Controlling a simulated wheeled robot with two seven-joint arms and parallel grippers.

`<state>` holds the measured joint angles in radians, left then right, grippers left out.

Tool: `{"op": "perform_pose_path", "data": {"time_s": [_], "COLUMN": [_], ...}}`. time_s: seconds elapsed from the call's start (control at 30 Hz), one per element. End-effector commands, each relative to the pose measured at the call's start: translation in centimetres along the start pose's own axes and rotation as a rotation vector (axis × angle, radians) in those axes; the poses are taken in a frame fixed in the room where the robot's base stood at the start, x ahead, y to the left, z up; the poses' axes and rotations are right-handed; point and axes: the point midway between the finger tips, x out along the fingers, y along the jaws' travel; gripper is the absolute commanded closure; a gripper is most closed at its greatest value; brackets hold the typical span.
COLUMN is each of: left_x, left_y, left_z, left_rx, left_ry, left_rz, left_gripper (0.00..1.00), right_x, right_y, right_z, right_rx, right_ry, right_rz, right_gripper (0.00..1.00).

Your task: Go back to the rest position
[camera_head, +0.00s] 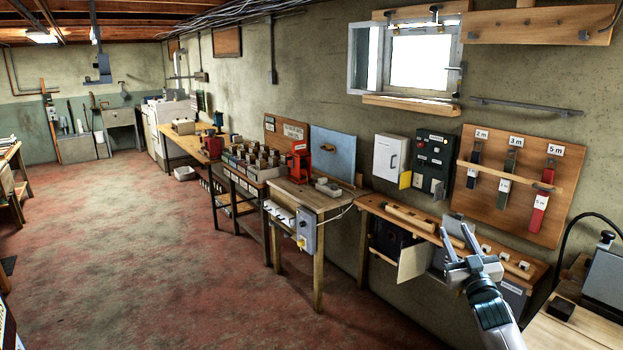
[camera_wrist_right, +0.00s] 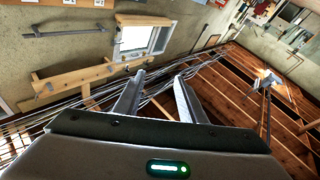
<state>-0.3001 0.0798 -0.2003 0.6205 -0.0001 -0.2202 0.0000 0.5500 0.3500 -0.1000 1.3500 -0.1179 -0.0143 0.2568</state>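My right gripper (camera_head: 454,230) is raised at the lower right of the head view, in front of the low bench along the wall. Its two fingers are apart with nothing between them. In the right wrist view the same gripper (camera_wrist_right: 159,75) shows its two fingers spread, with only wall and ceiling beyond them. The wrist camera looks up toward the window and the joists. My left gripper is not in view.
A low wall bench (camera_head: 400,222) stands behind the right gripper, with an open cabinet door (camera_head: 412,262) below. A wooden table (camera_head: 318,197) with a red device (camera_head: 300,163) stands to its left. A tool board (camera_head: 505,208) hangs above. The red floor (camera_head: 170,250) is clear.

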Motion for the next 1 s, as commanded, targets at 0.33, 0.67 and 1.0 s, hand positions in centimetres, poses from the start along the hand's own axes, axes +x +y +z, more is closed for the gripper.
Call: {"op": "perform_pose_path", "data": {"time_s": [0.33, 0.67, 1.0], "left_x": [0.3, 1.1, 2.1], "left_y": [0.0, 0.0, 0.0], "left_z": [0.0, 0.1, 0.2], "left_rx": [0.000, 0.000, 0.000], "left_ry": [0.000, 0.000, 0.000], "left_rz": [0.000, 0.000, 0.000], "left_gripper": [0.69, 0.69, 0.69], "right_x": [-2.5, -10.0, -22.7], "right_y": [-0.7, -4.8, -10.0], "right_z": [9.2, 21.6, 35.3], "right_rx": [-0.131, -0.107, -0.078], "right_ry": [-0.272, -0.459, -0.700], "right_rz": [-0.004, -0.051, -0.111], "right_gripper": [0.63, 0.63, 0.63]}}
